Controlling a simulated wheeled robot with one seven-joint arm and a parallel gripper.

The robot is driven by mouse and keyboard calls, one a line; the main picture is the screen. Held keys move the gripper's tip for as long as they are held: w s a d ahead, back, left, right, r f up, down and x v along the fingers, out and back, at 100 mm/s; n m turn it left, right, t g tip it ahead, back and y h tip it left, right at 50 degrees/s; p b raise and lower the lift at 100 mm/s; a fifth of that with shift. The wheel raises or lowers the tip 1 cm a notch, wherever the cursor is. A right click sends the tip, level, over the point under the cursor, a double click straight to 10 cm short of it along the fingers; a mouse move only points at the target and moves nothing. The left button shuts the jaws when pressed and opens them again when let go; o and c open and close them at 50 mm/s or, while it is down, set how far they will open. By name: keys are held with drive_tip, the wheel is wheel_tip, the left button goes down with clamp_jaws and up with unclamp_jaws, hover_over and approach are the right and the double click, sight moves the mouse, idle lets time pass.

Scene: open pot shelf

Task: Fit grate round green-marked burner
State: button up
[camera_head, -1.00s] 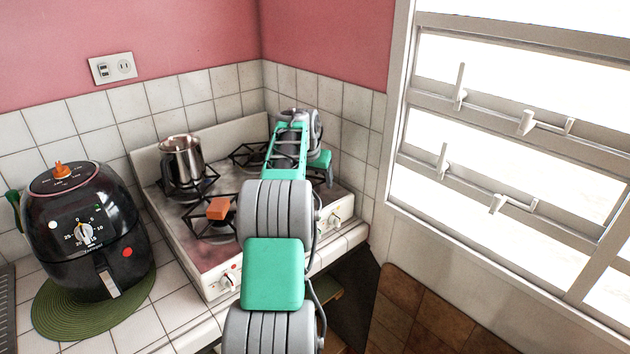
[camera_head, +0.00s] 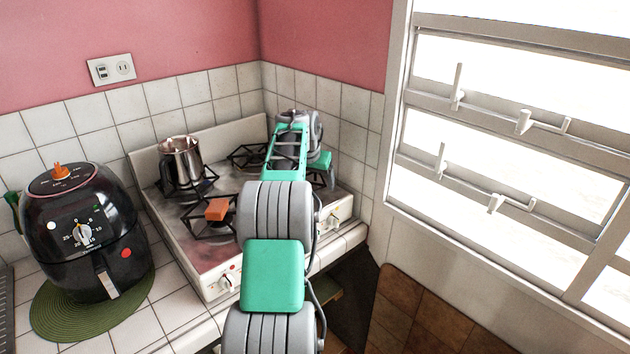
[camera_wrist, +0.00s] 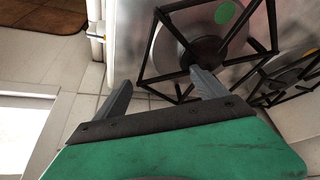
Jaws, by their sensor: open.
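In the wrist view, the black wire grate (camera_wrist: 150,47) stands around a round metal burner pan (camera_wrist: 172,45) with a green mark (camera_wrist: 225,13) on it. A dark burner shows in the middle of the grate. I cannot tell whether the grate sits fully down. My gripper (camera_wrist: 160,78) is open, its two grey fingers apart at the near edge of the grate, with nothing seen held between them.
The white stove (camera_head: 205,262) holds a steel pot (camera_head: 181,160) at back left and an orange block (camera_head: 217,209) at front left. Another grate (camera_wrist: 285,78) is close on the right in the wrist view. A black air fryer (camera_head: 85,235) stands left. Tiled walls close the corner.

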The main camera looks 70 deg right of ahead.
drive_tip(key=shift+w+a+f+y, duration=0.2)
drive_tip(key=shift+a+f, duration=0.1)
drive_tip(key=shift+f, duration=0.5)
drive_tip(key=shift+w+a+f+y, duration=0.1)
drive_tip(key=shift+a+f+y, duration=0.15)
drive_tip(key=shift+f, duration=0.55)
drive_tip(key=shift+r, duration=0.25)
drive_tip(key=d+p+v, duration=0.1)
drive_tip(key=p+v, duration=0.1)
drive_tip(key=v, duration=0.8)
drive_tip(key=shift+r+h+p, duration=0.2)
drive_tip(key=shift+h+p, duration=0.15)
drive_tip(key=shift+h, duration=0.1)
drive_tip(key=shift+s+d, duration=0.1)
